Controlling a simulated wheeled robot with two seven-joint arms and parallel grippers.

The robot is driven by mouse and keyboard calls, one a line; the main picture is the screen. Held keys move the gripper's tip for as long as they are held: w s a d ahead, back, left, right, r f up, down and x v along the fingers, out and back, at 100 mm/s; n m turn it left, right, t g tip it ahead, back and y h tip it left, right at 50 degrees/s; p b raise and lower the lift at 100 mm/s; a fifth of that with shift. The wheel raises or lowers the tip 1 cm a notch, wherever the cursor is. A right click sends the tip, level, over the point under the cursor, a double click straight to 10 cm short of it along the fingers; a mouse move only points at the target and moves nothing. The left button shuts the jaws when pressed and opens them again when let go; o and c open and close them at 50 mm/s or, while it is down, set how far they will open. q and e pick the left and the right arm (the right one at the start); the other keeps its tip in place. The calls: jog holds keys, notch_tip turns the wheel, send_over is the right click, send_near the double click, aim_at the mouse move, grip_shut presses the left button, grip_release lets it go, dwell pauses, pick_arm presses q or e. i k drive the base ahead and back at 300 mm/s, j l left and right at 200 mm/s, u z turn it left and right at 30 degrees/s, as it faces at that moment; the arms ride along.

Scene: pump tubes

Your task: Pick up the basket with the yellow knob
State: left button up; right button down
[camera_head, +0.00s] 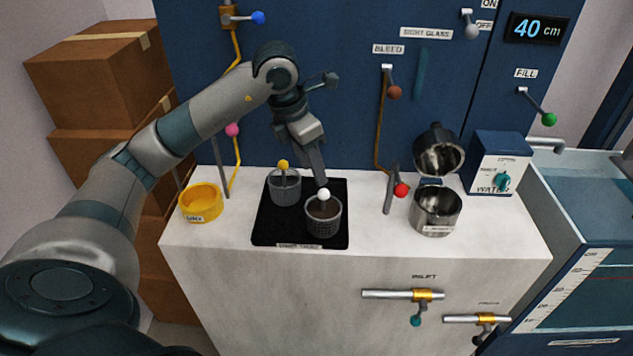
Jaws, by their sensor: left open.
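The basket with the yellow knob (285,188) is a grey mesh cup on the black tray (265,237). Its yellow knob (283,164) stands above its rim. A second mesh basket with a white knob (324,221) stands on the same tray, in front and to the right. My left gripper (320,180) is open and points down, just right of the yellow-knob basket and close to the white knob in the picture. No basket is seen held in it. Its finger gap is hard to make out. My right gripper is not in view.
A yellow bowl (201,203) stands on the white counter (190,246) left of the tray. A red-knobbed lever (401,190) and steel pots (437,212) stand to the right. A blue panel with pipes and valves rises behind. A water tank (590,200) is at the far right.

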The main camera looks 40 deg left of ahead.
aim_at(284, 196)
jog(key=u, duration=1.25)
